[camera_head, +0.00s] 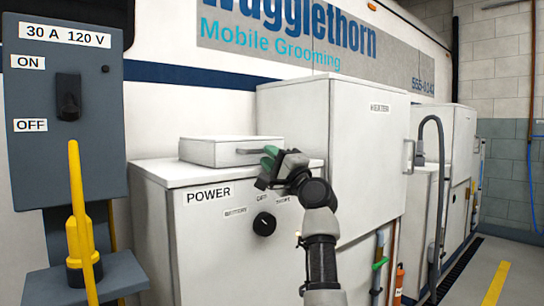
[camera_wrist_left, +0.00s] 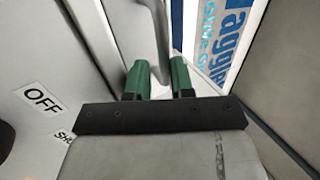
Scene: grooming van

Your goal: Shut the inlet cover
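A flat white box-like piece (camera_head: 215,151) with a grey bar handle (camera_head: 247,151) on its front lies on top of the POWER cabinet (camera_head: 160,181); it looks like the inlet cover. No inlet opening shows. My left gripper (camera_head: 269,157) is at the right end of this handle, its green fingers pointing left. In the left wrist view, the grey bar (camera_wrist_left: 158,45) runs down between the two green fingers (camera_wrist_left: 160,80), with a gap showing beside it. The fingers look apart, not clamped on the bar. My right gripper is out of view.
A taller white cabinet (camera_head: 335,150) stands just right of my gripper. A rotary knob (camera_head: 264,224) is on the POWER cabinet's front. A grey switch box (camera_head: 65,150) and yellow plug (camera_head: 82,240) stand at left. The van wall (camera_head: 160,110) is behind.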

